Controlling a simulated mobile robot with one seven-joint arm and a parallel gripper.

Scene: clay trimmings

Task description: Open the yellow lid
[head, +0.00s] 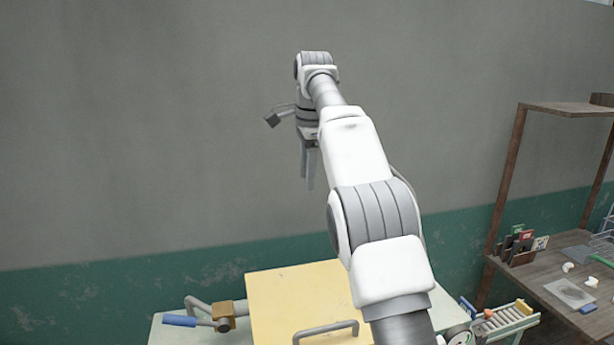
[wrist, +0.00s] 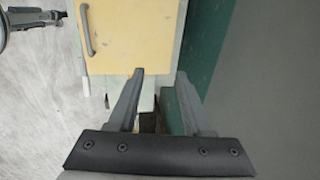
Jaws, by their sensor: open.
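The yellow lid (head: 300,298) lies flat and closed at the bottom middle of the head view, with a grey bar handle (head: 326,332) near its front edge. In the wrist view the yellow lid (wrist: 128,38) is at the top, and its grey handle (wrist: 87,30) runs along its left side. My gripper (head: 309,186) hangs pointing down, high above and behind the lid in the head view. In the wrist view my gripper (wrist: 160,76) has its two fingers wide apart with nothing between them. It is apart from the handle. My arm hides the lid's right part in the head view.
A crank with a blue grip (head: 180,320) sits left of the lid on a pale top. A wooden shelf bench (head: 550,280) with small items stands at right, near a tray of rollers (head: 505,320). A grey and green wall (head: 150,130) rises behind.

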